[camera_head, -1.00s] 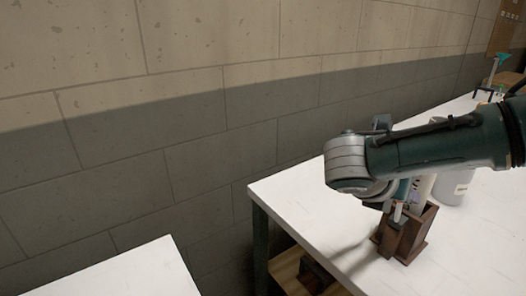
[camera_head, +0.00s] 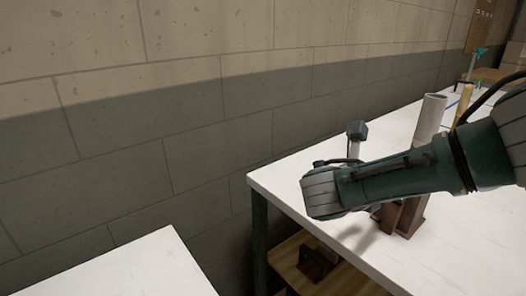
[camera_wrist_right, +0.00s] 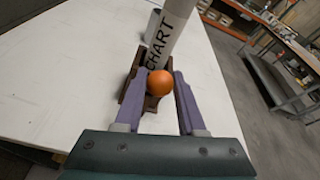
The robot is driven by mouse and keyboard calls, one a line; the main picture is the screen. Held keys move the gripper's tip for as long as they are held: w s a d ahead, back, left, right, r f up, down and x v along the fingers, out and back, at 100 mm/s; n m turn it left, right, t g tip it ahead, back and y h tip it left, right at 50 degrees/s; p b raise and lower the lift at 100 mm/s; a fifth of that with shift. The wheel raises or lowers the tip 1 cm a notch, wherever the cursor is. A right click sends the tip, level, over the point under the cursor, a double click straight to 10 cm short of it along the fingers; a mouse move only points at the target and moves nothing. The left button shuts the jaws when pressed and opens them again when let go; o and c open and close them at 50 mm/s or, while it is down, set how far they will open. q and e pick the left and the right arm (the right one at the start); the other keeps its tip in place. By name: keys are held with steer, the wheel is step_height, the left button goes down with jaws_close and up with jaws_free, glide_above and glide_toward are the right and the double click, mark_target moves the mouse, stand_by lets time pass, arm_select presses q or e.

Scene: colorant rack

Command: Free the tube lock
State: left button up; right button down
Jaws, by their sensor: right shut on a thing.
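In the right wrist view a white tube marked CHART (camera_wrist_right: 172,30) stands in a brown wooden rack (camera_wrist_right: 131,88). An orange ball (camera_wrist_right: 160,83) is in front of the tube's lower end, between the purple fingers of my right gripper (camera_wrist_right: 160,85), which is shut on it. What the ball is fixed to is hidden. In the head view the rack (camera_head: 410,217) stands on the white table, partly behind my right arm. A pale tube (camera_head: 430,118) rises above the arm. My right fingers are hidden there. My left gripper is in neither view.
The white table (camera_head: 290,172) has bare surface left of the rack. A yellow cylinder (camera_head: 464,102) stands farther back. A brown wooden object (camera_head: 318,260) lies on the shelf below. Another white table (camera_head: 140,270) is at lower left, with a gap between. A block wall runs behind.

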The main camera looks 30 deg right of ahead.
steer(key=shift+d, duration=0.1)
steer(key=c, duration=0.7)
jaws_free()
steer(key=shift+d, duration=0.1)
steer(key=shift+o, duration=0.9)
steer(key=p+v, duration=0.1)
steer(key=v, duration=0.9)
